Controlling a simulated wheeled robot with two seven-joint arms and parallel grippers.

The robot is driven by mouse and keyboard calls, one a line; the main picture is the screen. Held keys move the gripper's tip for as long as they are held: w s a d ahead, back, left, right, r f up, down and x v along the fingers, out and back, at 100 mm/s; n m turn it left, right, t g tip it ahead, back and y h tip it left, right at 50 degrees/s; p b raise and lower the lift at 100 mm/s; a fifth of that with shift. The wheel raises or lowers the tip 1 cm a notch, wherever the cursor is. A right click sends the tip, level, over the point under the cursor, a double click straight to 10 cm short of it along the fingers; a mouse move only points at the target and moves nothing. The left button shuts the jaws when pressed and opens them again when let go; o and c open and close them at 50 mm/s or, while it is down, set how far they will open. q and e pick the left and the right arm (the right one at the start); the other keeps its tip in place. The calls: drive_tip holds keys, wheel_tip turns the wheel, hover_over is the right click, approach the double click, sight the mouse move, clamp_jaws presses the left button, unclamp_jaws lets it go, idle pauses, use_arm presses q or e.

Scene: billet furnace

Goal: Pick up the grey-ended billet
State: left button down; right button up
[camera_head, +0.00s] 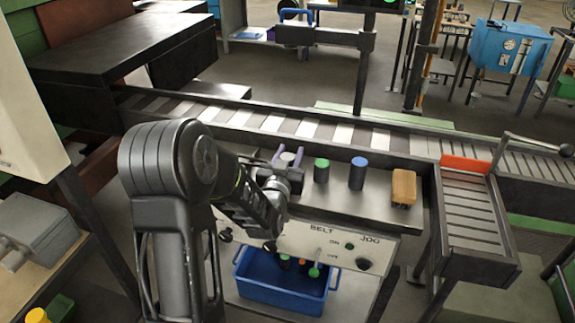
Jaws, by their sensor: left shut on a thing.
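The grey-ended billet (287,158) is at the left end of a short row on the metal shelf above the belt panel, its pale grey top showing between the purple-grey fingers. My left gripper (288,157) comes in from the left and is shut on it. The billet's lower part is hidden by the gripper, so I cannot tell whether it touches the shelf. To its right stand a green-ended billet (321,170) and a blue-ended billet (358,173), both dark and upright. My right gripper is not in view.
A wooden block (403,188) lies at the shelf's right. A belt conveyor (270,123) runs behind the shelf, with an orange-red bar (465,164) by a side chute (468,215).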

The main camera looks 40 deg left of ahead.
use_arm(q)
drive_tip(key=shift+r, duration=0.2)
idle(0.7)
wheel_tip(320, 180, up, 10)
drive_tip(key=shift+b, duration=0.3)
drive_tip(key=shift+f, duration=0.15)
idle(0.8)
